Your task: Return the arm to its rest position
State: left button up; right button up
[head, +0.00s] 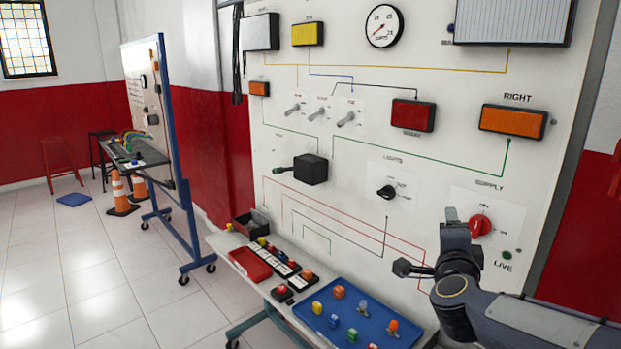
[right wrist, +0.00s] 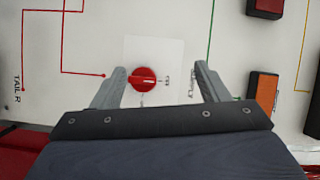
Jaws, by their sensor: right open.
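My right arm (head: 530,318) comes in from the lower right of the head view, in front of the white panel (head: 440,255). My right gripper (right wrist: 158,82) is open and empty in the right wrist view. Its two fingers stand apart, with the red supply knob (right wrist: 142,79) seen between them, nearer the left finger. I cannot tell how far the fingertips are from the panel. The red knob also shows in the head view (head: 480,226), just right of my wrist. My left gripper is not in view.
The panel carries a black lights knob (head: 386,192), toggle switches (head: 346,119) and an orange lamp (head: 512,122). Below stands a bench with a blue tray (head: 330,325) of small coloured parts and a red tray (head: 250,264). Open tiled floor (head: 120,285) lies at the left.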

jog(key=s+a+f+n+g+y, duration=0.2)
jog(key=s+f+n, duration=0.3)
jog(key=s, duration=0.5)
jog(key=s+a+f+n+g+y+p, duration=0.1)
jog(key=s+a+f+n+g+y, duration=0.2)
jog(key=s+n, duration=0.4)
jog(key=s+a+f+n+g+y+p, duration=0.1)
jog(key=s+a+f+n+g+y, duration=0.2)
jog(key=s, duration=1.1)
notch_tip(320, 180, down, 5)
jog(key=n+g+y, duration=0.2)
jog(key=n, duration=0.1)
jog(key=shift+s+n+g, duration=0.3)
jog(key=shift+g, duration=0.1)
